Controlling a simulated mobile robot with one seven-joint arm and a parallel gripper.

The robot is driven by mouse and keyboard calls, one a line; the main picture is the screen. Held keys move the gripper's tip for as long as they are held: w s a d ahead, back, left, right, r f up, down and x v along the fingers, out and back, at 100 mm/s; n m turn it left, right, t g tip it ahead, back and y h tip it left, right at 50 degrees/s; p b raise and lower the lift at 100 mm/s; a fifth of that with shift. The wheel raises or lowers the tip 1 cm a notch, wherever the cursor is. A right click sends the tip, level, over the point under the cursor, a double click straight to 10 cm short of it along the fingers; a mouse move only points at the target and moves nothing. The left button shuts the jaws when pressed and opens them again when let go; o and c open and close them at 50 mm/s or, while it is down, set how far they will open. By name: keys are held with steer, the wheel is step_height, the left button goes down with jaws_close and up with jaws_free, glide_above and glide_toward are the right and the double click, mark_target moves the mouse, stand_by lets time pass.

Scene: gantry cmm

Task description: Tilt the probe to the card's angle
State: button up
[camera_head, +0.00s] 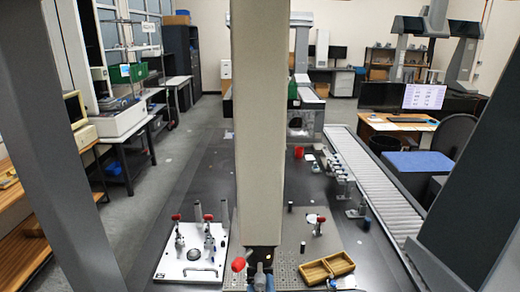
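A tall beige column (259,120), which looks like the gantry's ram, hangs down the middle of the view. Its lower end is just above a perforated plate (290,262). A small grey and blue part (260,278) shows below that end at the bottom edge; I cannot tell whether it is the probe, and its tilt cannot be read. A red knob (238,264) shows beside it. No card with a readable angle can be made out. My gripper cannot be made out in this view.
A white fixture plate (190,262) with red-tipped clamps lies on the dark table at left. A wooden tray (327,267) is at right on the perforated plate. A red cup (299,152) stands farther back. A roller conveyor (375,185) runs along the right. Grey uprights flank the view.

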jaws_close()
steer(key=m, duration=0.4)
steer(key=shift+m, duration=0.3)
steer(key=m, duration=0.4)
steer(key=shift+m, duration=0.3)
